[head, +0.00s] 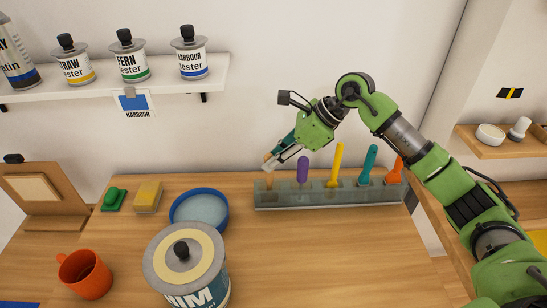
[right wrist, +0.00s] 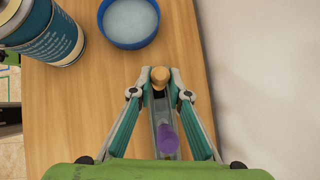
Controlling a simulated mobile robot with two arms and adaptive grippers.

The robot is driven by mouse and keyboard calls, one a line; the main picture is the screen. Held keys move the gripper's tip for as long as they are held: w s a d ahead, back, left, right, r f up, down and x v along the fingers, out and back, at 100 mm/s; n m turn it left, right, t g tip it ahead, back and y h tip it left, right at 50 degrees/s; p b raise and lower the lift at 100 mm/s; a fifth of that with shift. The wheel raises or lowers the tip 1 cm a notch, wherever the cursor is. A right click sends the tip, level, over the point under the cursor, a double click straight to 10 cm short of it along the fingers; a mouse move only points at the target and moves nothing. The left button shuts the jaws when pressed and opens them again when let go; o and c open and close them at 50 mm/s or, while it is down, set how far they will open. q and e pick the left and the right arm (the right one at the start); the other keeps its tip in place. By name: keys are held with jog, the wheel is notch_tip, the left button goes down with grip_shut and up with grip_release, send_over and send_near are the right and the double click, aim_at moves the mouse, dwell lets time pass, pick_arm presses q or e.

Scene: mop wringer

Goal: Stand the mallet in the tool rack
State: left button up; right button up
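The tool rack (head: 315,196), a long grey see-through block with a row of slots, stands at the back of the table. The mallet shows as a light wooden piece (head: 268,166) upright at the rack's left end; its round wooden end shows in the right wrist view (right wrist: 160,78). Its lower part is at or in the leftmost slot; how deep it sits is hard to tell. My right gripper (head: 272,163) reaches down from above right, with its fingertips closed in on both sides of the wood. My left gripper is out of view.
Purple (head: 303,170), yellow (head: 336,165), teal (head: 368,165) and orange (head: 394,171) handles stand in the rack to the right. A blue-rimmed round dish (head: 200,226) lies front-left of it, near a large paint tin (head: 187,285). The table front right is clear.

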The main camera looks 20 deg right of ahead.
jog(key=o, duration=0.4)
jog(key=shift+r, duration=0.1)
jog(key=v, duration=1.2)
jog(key=shift+s, duration=0.1)
